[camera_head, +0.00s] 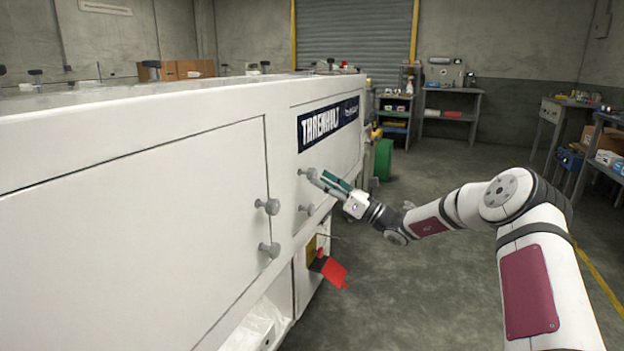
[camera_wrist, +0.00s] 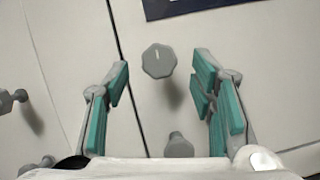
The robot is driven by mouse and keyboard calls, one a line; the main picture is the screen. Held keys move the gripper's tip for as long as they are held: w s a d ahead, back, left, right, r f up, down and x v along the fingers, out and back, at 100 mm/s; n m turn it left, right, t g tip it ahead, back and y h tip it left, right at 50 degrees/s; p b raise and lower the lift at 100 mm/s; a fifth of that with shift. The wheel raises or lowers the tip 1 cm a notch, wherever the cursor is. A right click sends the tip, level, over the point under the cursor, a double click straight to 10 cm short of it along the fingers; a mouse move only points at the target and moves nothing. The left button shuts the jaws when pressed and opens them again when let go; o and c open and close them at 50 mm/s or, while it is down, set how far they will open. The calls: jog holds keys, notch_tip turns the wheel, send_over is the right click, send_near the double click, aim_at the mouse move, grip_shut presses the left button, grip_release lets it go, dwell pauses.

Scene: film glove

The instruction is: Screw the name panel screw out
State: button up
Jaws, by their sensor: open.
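The name panel screw (camera_head: 308,173) is a grey knob on the white machine front, below the dark name plate (camera_head: 328,122). In the wrist view the screw (camera_wrist: 158,60) has a faceted head with a light mark and lies between my finger lines. My gripper (camera_head: 331,182) is open, with teal pads, and points at the panel close to this screw. In the wrist view the gripper (camera_wrist: 161,76) has a finger on each side of the knob, with visible gaps. Whether the tips reach around its head is unclear. A second knob (camera_wrist: 178,145) sits lower on the panel.
Two more knobs (camera_head: 268,206) are on the left white door (camera_head: 130,205). A red flap (camera_head: 329,270) sticks out below the panel. Open floor (camera_head: 410,290) lies right of the machine. Shelves (camera_head: 450,115) stand at the back.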

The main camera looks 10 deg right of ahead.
aim_at(312, 174)
jog(key=shift+b+x, duration=0.35)
jog(key=shift+x, duration=1.75)
jog(key=c, duration=1.2)
